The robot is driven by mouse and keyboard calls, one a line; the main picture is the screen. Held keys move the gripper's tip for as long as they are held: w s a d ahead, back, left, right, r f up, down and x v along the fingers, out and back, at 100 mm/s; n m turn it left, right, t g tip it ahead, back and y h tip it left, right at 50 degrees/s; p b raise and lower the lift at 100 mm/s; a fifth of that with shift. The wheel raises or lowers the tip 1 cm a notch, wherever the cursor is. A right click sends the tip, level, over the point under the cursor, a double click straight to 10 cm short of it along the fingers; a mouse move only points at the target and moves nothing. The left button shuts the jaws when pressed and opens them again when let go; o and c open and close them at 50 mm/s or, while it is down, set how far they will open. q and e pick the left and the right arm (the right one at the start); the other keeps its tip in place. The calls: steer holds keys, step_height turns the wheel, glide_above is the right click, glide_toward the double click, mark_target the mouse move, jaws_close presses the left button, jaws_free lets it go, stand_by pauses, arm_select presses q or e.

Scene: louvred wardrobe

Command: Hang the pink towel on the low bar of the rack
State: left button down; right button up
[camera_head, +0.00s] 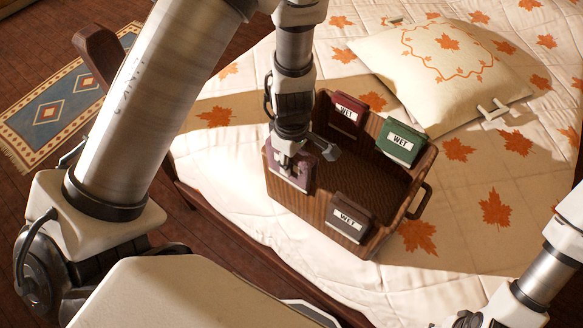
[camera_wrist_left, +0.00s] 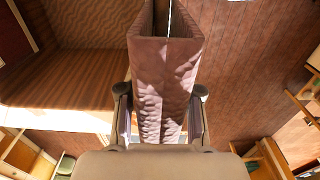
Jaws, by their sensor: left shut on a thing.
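The pink towel (camera_head: 288,172), a dusky mauve-pink, is at the left corner of a wooden crate (camera_head: 388,178) on the bed. My left gripper (camera_head: 296,160) points down at it and is shut on it. In the left wrist view the folded towel (camera_wrist_left: 163,85) stands between the two fingers (camera_wrist_left: 160,112), with a gap between its two layers at the top. I cannot tell whether it still touches the crate wall. No rack or low bar can be made out for sure. Part of my right arm shows at the lower right; its gripper is out of view.
Dark red (camera_head: 346,112), green (camera_head: 400,142) and brown (camera_head: 351,217) folded cloths with "WET" labels hang on the crate walls. A pillow (camera_head: 440,72) lies behind the crate on the leaf-patterned bed (camera_head: 478,245). A blue rug (camera_head: 52,108) lies on the wooden floor.

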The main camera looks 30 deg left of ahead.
arm_select(q)
steer(key=shift+r+p, duration=3.65)
steer(key=shift+r, duration=0.35)
steer(key=shift+f, duration=0.1)
